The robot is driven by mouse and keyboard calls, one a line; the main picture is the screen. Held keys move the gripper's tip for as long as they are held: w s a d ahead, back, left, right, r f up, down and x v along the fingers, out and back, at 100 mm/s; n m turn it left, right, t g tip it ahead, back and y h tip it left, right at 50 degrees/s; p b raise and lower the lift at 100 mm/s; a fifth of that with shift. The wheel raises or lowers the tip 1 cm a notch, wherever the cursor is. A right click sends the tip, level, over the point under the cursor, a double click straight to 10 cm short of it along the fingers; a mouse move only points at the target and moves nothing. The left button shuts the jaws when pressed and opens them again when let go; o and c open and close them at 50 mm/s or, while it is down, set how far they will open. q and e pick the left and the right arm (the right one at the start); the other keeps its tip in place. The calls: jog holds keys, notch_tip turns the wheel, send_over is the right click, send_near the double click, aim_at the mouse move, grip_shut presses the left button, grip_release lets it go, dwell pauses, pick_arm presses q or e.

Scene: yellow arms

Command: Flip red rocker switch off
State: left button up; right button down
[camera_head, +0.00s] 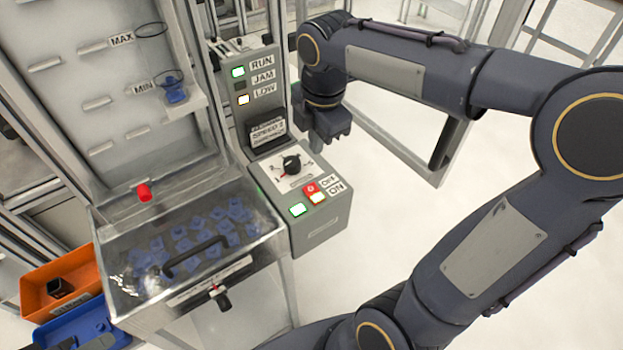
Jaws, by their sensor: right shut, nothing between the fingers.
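The red rocker switch (311,188) sits on the sloped lower panel of the grey control box, beside the OFF and ON labels. A lit pale patch shows just below its red part; I cannot tell for certain which way the rocker is tilted. My right gripper (320,143) is shut and empty. It points down at the right side of the control box, above and behind the switch in the picture, and apart from it. My left gripper is not in view.
A rotary knob (291,164) and a lit green button (298,209) are close to the switch. A clear-lidded bin (165,289) of blue parts stands left. An orange bin (36,285) and a blue bin (52,331) lie lower left. Open floor is right of the box.

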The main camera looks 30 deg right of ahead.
aim_at(311, 189)
jog(key=f, duration=0.4)
jog(key=w+f, duration=0.1)
jog(key=f, duration=0.8)
jog(key=shift+w+f, duration=0.3)
jog(key=shift+f, duration=0.05)
jog(key=shift+f, duration=0.1)
jog(key=shift+w+f, duration=0.1)
jog(key=shift+f, duration=0.2)
jog(key=shift+a+r, duration=0.1)
jog(key=shift+r, duration=0.05)
jog(key=shift+s, duration=0.2)
